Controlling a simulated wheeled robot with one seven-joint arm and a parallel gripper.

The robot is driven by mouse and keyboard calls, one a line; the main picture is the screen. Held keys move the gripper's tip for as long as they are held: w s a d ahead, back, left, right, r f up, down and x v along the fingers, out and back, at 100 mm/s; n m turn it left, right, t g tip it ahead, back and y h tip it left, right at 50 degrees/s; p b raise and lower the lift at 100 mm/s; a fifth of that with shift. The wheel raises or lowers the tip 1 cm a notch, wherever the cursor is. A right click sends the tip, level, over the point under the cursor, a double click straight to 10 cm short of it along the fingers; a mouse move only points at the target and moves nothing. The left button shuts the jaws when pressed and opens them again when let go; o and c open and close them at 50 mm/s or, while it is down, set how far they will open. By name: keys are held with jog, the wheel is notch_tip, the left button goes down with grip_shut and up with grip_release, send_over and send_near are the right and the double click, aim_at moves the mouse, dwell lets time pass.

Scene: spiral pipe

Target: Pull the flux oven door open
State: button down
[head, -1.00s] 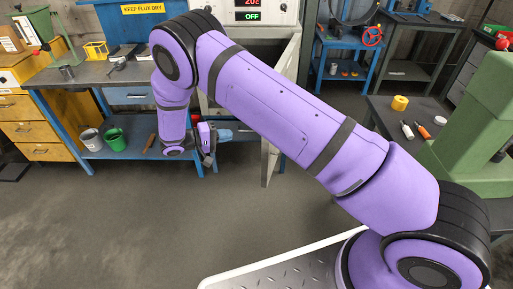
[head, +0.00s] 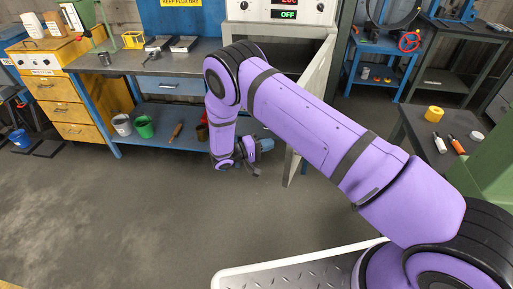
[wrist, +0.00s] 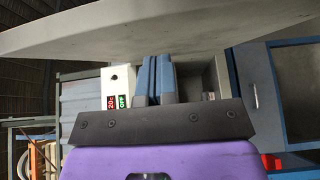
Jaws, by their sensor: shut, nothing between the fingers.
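The flux oven is a pale cabinet with a control panel (head: 283,11) reading OFF at the top of the head view. Its grey door (head: 317,85) stands swung out from the front on the right, so the oven is open. My arm hides much of the opening. My gripper (head: 264,146) is low, just left of the door's lower part; whether it touches cannot be told. In the wrist view its blue fingers (wrist: 155,78) are together and empty. A broad pale slab (wrist: 150,28), apparently the door, crosses above them, and the oven's display (wrist: 116,101) shows to their left.
A workbench (head: 130,60) with a blue lower shelf holding a green bucket (head: 145,127) stands left of the oven. A dark table (head: 425,130) with small items is at right. The floor (head: 130,215) at front left is clear.

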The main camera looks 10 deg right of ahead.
jog(key=d, duration=0.1)
jog(key=s+d, duration=0.1)
jog(key=d, duration=0.1)
jog(key=s+d, duration=0.1)
jog(key=shift+d, duration=0.35)
